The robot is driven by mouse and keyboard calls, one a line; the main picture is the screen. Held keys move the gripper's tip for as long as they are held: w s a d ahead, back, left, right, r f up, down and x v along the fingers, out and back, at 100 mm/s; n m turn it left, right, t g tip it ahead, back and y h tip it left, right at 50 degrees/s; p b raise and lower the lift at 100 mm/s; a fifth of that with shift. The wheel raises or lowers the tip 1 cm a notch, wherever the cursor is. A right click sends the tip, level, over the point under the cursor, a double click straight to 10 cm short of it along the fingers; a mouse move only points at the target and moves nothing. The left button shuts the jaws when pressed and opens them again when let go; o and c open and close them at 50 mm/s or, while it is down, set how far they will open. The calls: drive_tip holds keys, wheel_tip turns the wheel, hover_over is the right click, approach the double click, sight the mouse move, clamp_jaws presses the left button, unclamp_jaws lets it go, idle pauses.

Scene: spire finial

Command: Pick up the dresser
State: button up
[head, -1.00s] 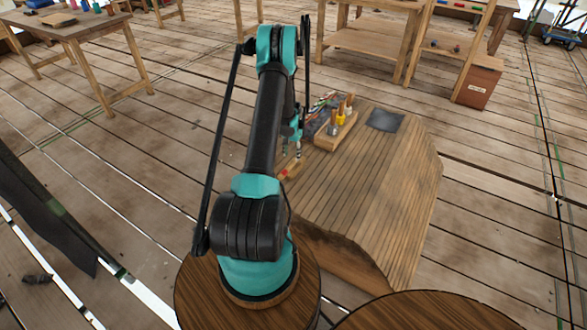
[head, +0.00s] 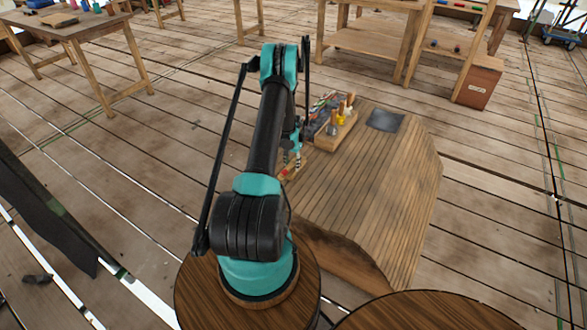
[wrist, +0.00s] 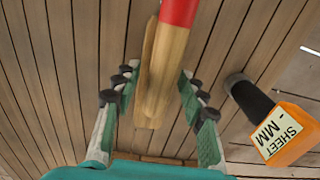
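The dresser appears to be the wooden tool with a red band; its pale wooden body (wrist: 165,62) lies between my gripper's fingers in the wrist view. In the head view its wood (head: 298,167) shows on the bench's left edge, partly hidden by my gripper. My gripper (wrist: 157,78) is open, with one finger on each side of the wood. Gaps show between the finger pads and the wood. In the head view my gripper (head: 293,157) points down over the tool, partly behind my arm.
The low plank-topped bench (head: 370,190) is largely bare toward the right and front. A wooden block (head: 335,137) with upright tools stands behind the dresser, beside a dark sheet (head: 385,120). An orange piece labelled "SHEET - MM" (wrist: 281,132) lies right of my gripper in the wrist view.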

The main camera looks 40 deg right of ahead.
clamp_jaws()
